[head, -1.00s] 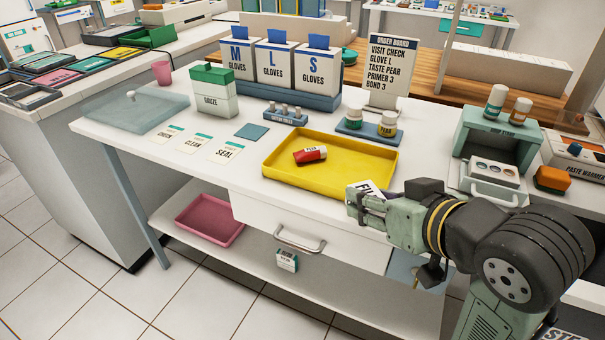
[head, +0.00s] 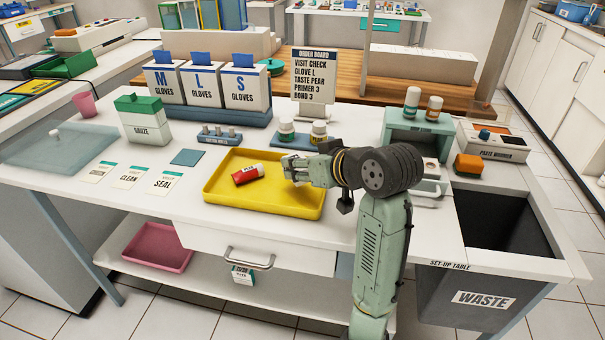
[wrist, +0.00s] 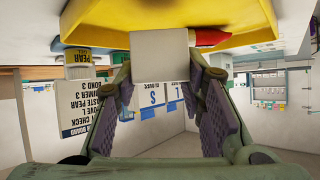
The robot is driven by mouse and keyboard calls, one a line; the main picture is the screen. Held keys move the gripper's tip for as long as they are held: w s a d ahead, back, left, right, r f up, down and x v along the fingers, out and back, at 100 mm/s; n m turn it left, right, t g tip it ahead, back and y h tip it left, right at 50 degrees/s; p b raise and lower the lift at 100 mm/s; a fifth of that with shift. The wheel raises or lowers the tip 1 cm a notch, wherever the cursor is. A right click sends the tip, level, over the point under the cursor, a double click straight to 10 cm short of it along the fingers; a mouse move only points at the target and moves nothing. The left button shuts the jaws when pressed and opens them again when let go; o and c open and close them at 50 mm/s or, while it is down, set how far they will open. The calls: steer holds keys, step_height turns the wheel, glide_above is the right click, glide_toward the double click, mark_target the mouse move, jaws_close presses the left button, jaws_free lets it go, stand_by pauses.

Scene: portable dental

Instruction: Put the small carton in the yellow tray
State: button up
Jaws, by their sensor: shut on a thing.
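The small carton (wrist: 160,55) is a pale box. In the wrist view it sits between the two fingers of my gripper (wrist: 160,72), which is shut on it. In the head view my gripper (head: 291,168) is over the right back part of the yellow tray (head: 232,203); the carton is mostly hidden there by the fingers. The tray also shows in the wrist view (wrist: 100,22). A red tube with a white label (head: 247,175) lies in the tray, left of my gripper. I cannot tell whether the carton touches the tray.
Two small jars on a blue stand (head: 287,131) stand just behind the tray. The order board (head: 314,80) and glove boxes (head: 205,85) are further back. A green warmer with bottles (head: 415,130) and a waste bin (head: 480,300) are at right. The tray's front left is clear.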

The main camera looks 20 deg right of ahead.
steer(key=shift+w+d+f, duration=0.1)
steer(key=shift+w+f, duration=0.05)
steer(key=shift+f, duration=0.75)
steer(key=shift+w+f, duration=0.15)
steer(key=shift+f, duration=0.75)
steer(key=shift+f, duration=0.15)
steer(key=o, duration=1.3)
steer(key=shift+r, duration=0.2)
steer(key=v, duration=1.2)
